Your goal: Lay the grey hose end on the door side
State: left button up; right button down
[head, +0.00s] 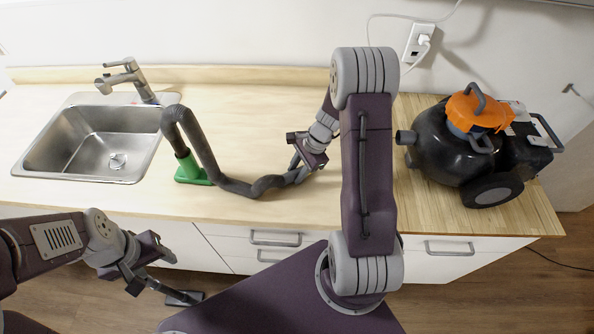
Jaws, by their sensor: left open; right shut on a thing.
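A dark grey ribbed hose (203,150) arches up from a green block (191,170) on the counter, just right of the sink. It drops to the counter and runs right to my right gripper (300,168). My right gripper is shut on the hose near its right end, low over the middle of the counter; the gripper partly hides that end. My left gripper (158,268) is open and empty, in front of the counter's front edge at lower left. No door can be made out for certain.
A steel sink (97,144) with a tap (128,77) is at the left. A black and orange vacuum (452,145) stands on the right end of the counter (258,110). A cord runs near a wall socket (419,41). Drawers (238,250) are below.

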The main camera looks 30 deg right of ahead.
jog(key=shift+f, duration=0.1)
jog(key=c, duration=1)
grip_release()
jog(key=shift+c, duration=0.2)
jog(key=v, duration=1.2)
jog(key=s+a+f+n+h, duration=0.2)
jog(key=s+a+n, duration=0.8)
jog(key=n, duration=0.7)
jog(key=shift+s+a+f+h, duration=0.35)
jog(key=shift+a+h, duration=0.35)
jog(key=shift+h, duration=0.2)
